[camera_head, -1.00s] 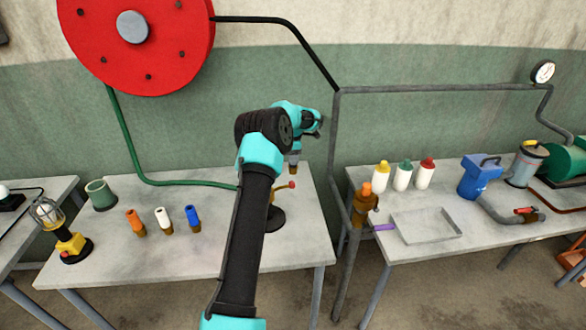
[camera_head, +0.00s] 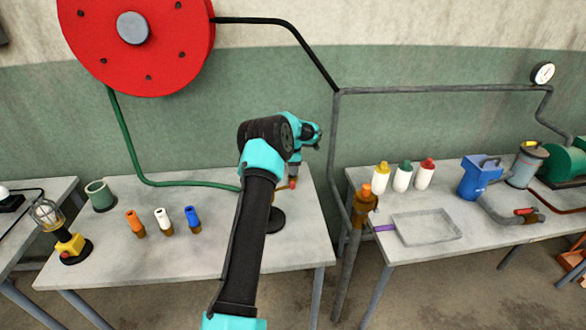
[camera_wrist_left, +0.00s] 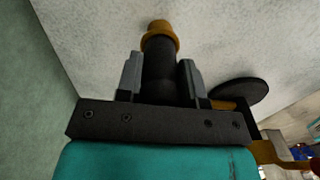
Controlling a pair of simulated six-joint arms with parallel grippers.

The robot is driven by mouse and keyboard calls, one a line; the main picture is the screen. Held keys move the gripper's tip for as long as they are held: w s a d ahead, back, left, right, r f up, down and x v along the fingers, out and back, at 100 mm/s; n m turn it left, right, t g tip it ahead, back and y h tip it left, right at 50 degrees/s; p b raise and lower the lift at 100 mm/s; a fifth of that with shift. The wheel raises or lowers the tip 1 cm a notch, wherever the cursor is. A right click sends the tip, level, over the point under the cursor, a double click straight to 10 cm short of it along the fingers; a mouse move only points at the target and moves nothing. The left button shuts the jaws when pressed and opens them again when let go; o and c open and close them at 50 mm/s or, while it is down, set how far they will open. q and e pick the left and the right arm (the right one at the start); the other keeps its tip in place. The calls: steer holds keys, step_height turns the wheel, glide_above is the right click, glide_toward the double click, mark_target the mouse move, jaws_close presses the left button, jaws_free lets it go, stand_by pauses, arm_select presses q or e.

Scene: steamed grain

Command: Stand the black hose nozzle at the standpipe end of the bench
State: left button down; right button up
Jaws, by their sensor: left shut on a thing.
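My left gripper (camera_head: 294,172) is low over the far right part of the left bench (camera_head: 100,262), partly hidden by my arm. In the left wrist view its two fingers (camera_wrist_left: 160,76) are shut on the black nozzle (camera_wrist_left: 158,82), whose brass-coloured end (camera_wrist_left: 160,34) points away from the gripper towards the pale bench top. I cannot tell whether that end touches the bench. A round black base (camera_head: 277,221) with a brass-coloured fitting, probably the standpipe, is beside it. The base also shows right of the nozzle in the left wrist view (camera_wrist_left: 240,92).
Orange (camera_head: 134,222), white (camera_head: 163,220) and blue (camera_head: 193,218) nozzles stand left of my arm. A green cup (camera_head: 100,196) and a caged lamp (camera_head: 68,240) are farther left. A grey pipe (camera_head: 334,150) rises beyond the bench's right edge.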

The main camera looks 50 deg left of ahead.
arm_select(q)
steer(key=shift+f, duration=0.1)
steer(key=c, duration=0.8)
jaws_free()
steer(key=shift+o, duration=0.2)
step_height(320, 180, up, 12)
steer(key=shift+r, duration=0.15)
